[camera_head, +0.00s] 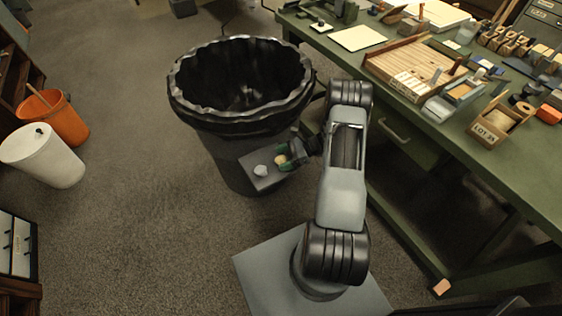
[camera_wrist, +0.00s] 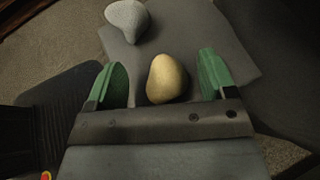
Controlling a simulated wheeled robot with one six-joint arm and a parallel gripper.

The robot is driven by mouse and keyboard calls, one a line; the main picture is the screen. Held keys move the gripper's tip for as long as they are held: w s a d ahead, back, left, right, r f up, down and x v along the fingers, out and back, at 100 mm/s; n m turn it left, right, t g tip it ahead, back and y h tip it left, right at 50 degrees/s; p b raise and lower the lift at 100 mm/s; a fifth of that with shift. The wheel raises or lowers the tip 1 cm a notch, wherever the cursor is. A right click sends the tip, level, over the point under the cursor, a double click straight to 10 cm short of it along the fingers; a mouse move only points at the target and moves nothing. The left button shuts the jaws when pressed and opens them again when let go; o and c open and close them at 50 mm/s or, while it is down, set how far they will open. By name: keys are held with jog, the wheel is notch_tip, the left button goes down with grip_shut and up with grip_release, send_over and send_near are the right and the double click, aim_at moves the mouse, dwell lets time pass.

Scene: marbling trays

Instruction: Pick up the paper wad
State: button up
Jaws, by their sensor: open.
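Two small rounded lumps lie on a grey flat plate (camera_head: 262,183) beside the big black bin. One is pale grey-white (camera_head: 260,171) and tapers to one side; it also shows at the top of the wrist view (camera_wrist: 127,19). The other is yellowish and smooth (camera_wrist: 166,79); it also shows in the head view (camera_head: 281,160). I cannot tell for certain which is the paper wad. My gripper (camera_wrist: 163,68) is open, with its green fingers on either side of the yellowish lump and visible gaps on both sides. The pale lump lies beyond the fingertips.
The black bin (camera_head: 222,150), lined with a dark bag, stands just behind the plate. A green workbench (camera_head: 400,135) with trays and boxes runs along the right. An orange bucket (camera_head: 60,120) and a white bin (camera_head: 45,160) stand left. Carpet between them is clear.

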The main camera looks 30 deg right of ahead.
jog(key=shift+w+a+f, duration=0.15)
jog(key=shift+a+f, duration=0.05)
jog(key=shift+a, duration=0.25)
jog(key=shift+c, duration=0.2)
jog(key=c, duration=0.9)
jog(key=shift+r, duration=0.1)
jog(key=shift+c, duration=0.2)
